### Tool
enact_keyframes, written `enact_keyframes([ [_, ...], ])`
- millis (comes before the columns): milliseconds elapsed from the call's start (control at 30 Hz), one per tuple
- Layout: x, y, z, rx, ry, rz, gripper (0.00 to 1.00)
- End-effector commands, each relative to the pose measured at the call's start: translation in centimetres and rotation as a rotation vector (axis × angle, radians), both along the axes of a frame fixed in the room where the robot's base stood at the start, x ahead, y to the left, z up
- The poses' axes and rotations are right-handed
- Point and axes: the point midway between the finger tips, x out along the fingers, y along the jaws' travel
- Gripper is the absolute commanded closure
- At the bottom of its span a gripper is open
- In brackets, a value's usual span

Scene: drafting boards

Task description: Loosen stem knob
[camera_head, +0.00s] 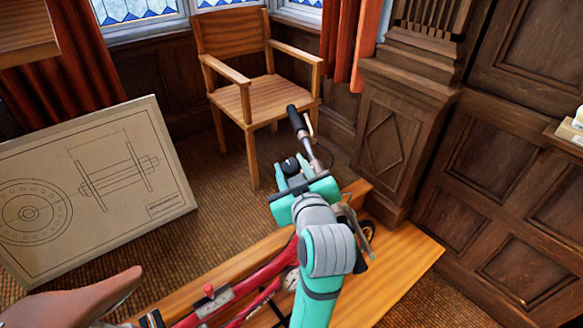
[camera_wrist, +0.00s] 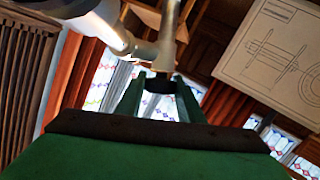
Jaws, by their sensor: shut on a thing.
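A bicycle with a red frame (camera_head: 228,305) and a brown saddle (camera_head: 75,300) is on a wooden bench. Its handlebar with a black grip (camera_head: 298,122) rises beyond my wrist. My gripper (camera_head: 291,170) is at the stem, its fingers closed around a small dark knob. In the wrist view my gripper (camera_wrist: 158,88) has a finger on each side of the black knob (camera_wrist: 158,80), just under the metal stem (camera_wrist: 166,40). The knob's far side is hidden, and my arm covers much of the bicycle's front in the head view.
The wooden bench (camera_head: 400,265) lies under the bicycle. A wooden armchair (camera_head: 250,95) stands behind it. A drawing board (camera_head: 110,215) leans at the left. A carved wooden pillar (camera_head: 395,140) and panelling stand close at the right. Carpeted floor shows between board and chair.

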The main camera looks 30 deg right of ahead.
Motion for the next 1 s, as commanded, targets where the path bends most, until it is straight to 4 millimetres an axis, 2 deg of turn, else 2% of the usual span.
enact_keyframes([
  [300,-0.03,-0.09,0.0,-0.004,0.029,0.078,0.88],
  [767,-0.01,-0.06,-0.05,-0.002,0.034,0.089,0.88],
  [800,0.0,-0.06,-0.05,-0.002,0.034,0.089,0.59],
  [833,0.01,-0.06,-0.04,-0.002,0.034,0.089,0.52],
  [867,0.01,-0.06,-0.04,-0.002,0.034,0.089,0.47],
  [1000,0.01,-0.05,-0.03,-0.003,0.033,0.089,0.47],
])
